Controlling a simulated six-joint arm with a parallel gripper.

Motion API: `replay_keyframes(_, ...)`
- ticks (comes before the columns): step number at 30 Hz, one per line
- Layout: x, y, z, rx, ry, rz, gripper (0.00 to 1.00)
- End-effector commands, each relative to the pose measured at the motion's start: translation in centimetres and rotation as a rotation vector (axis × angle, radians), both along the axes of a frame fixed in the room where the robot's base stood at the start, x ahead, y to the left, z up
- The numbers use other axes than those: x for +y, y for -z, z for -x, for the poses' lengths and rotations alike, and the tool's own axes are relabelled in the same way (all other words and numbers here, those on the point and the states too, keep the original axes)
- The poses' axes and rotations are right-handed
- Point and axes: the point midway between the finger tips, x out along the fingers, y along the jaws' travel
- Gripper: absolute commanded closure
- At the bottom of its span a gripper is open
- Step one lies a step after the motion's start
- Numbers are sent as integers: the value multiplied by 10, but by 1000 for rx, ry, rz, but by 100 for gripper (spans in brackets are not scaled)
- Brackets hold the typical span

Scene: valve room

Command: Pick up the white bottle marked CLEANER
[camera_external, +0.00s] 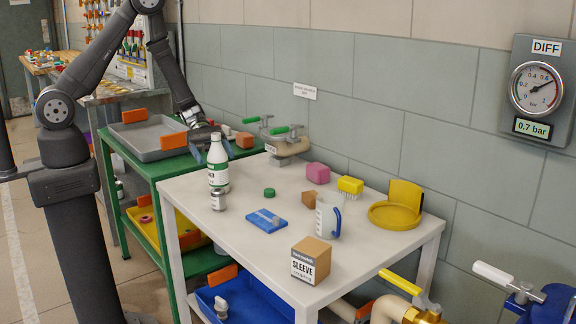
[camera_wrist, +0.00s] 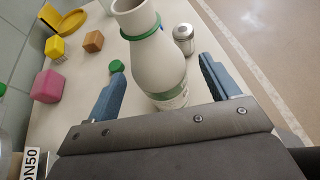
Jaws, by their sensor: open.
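The white bottle (camera_external: 217,155) stands upright near the far left corner of the white table (camera_external: 182,187). It has a green neck ring and a green and white label whose text is only partly visible. In the wrist view the bottle (camera_wrist: 150,60) stands between the two blue fingers of my gripper (camera_wrist: 160,85). The fingers are open, one on each side of it, with a gap visible on both sides. In the external view my gripper (camera_external: 208,138) is at the bottle from behind. The bottle's lower part is hidden in the wrist view by my gripper body.
A small metal-topped jar (camera_external: 218,200) stands close in front of the bottle; it also shows in the wrist view (camera_wrist: 184,38). A pipe valve (camera_external: 285,145) is behind.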

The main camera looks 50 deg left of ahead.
Motion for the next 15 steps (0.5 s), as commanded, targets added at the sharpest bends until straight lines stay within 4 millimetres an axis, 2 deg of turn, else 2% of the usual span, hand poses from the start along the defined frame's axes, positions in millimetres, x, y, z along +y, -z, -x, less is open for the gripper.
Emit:
replay_keyframes(7,-33,16,5,2,5,0,19)
replay_keyframes(15,-42,19,5,-1,1,-1,19)
